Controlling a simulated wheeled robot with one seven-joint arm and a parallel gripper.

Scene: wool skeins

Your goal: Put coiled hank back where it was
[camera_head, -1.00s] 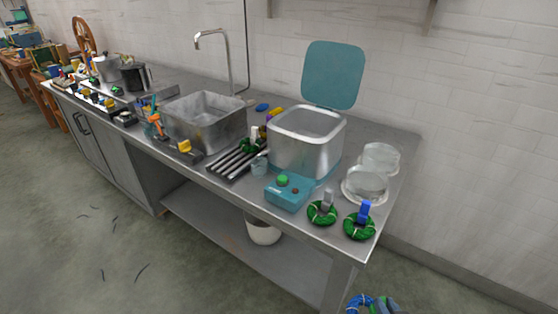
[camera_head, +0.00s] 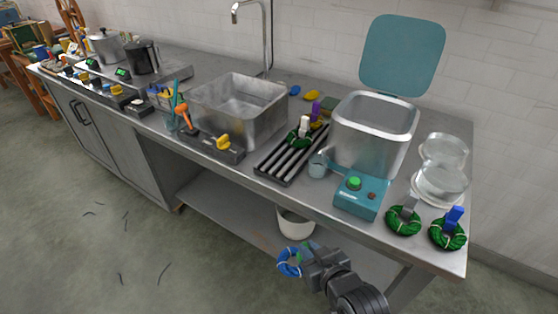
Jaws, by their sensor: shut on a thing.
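My gripper (camera_head: 306,256) is shut on a blue coiled hank (camera_head: 288,263), which has a light tie and a bit of green at its top. It holds the hank in front of the steel counter, below the counter's front edge and beside the white bucket. The fingertips are small and partly hidden by the hank. Green coiled hanks stand on the counter: one with a grey tag (camera_head: 403,221), one with a blue tag (camera_head: 448,230), and one with a white tag (camera_head: 299,138) on the slatted rack (camera_head: 277,165).
A teal control box (camera_head: 360,197) and a lidded steel vat (camera_head: 373,135) stand behind the counter edge. Glass dishes (camera_head: 441,180) are at right, the sink (camera_head: 238,112) at left. The white bucket (camera_head: 296,223) is on the lower shelf. The floor at left is mostly open.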

